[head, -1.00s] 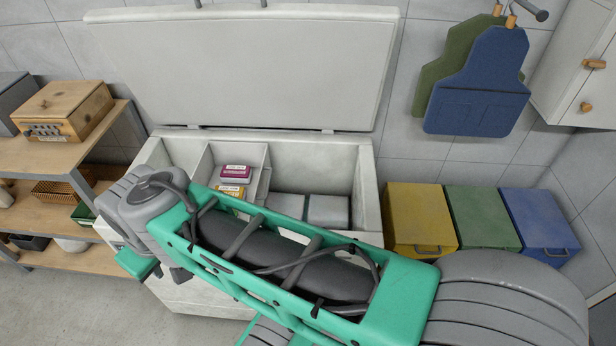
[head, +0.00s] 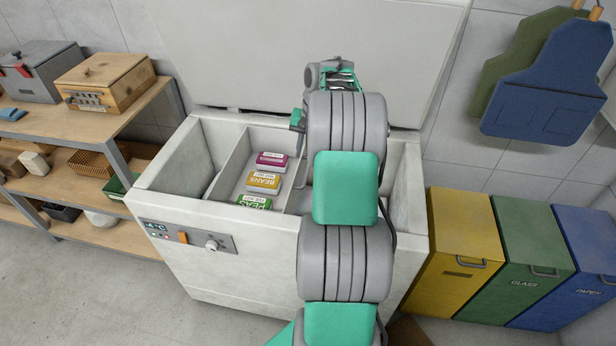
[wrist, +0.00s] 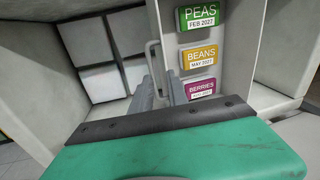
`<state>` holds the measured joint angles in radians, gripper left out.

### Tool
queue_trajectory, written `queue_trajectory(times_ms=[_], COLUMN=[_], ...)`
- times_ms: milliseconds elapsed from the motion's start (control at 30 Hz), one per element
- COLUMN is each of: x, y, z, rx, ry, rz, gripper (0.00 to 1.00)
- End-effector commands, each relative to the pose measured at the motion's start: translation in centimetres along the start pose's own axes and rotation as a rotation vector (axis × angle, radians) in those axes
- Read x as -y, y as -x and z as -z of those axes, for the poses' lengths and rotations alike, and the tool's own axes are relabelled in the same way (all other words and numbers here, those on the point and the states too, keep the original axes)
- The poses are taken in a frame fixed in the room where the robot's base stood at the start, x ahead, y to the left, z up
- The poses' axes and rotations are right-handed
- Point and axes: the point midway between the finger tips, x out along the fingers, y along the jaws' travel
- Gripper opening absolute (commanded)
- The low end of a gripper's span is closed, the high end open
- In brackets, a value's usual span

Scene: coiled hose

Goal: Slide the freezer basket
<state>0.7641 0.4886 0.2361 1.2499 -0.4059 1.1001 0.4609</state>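The freezer basket is a pale bin (head: 232,166) inside the open white chest freezer (head: 170,206), left of its middle in the head view. It holds packs of berries (head: 271,159), beans (head: 263,181) and peas (head: 254,202). In the wrist view the basket wall (wrist: 166,30) carries a thin grey loop handle (wrist: 150,44). My gripper (wrist: 161,90) is at this handle, on the basket's right side as the head view shows it. Its two grey fingers look apart, with the handle between or just beyond them. I cannot tell whether they touch it. My arm hides most of the gripper in the head view.
The freezer lid (head: 300,50) stands open behind. Pale blocks (wrist: 98,52) fill the floor beside the basket in the wrist view. Shelves (head: 100,120) stand left; yellow (head: 455,235), green (head: 530,250) and blue (head: 580,260) bins stand right. Aprons (head: 550,85) hang above the bins.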

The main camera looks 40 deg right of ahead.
Motion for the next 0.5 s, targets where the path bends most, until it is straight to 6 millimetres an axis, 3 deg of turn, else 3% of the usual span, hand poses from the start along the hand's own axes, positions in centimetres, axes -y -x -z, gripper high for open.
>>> queue_trajectory(times_ms=[33,100,267,500], x=[-1.4,-2.3,-2.4,-2.3], y=[-1.1,-1.7,-3.6,-8.0], z=[0.9,1.5,1.6,1.5], rx=[0.005,0.009,0.012,0.010], ry=[-0.027,-0.047,-0.051,-0.049], rz=[0.002,0.004,0.005,0.005], gripper=[0.20,0.20,0.20,0.20])
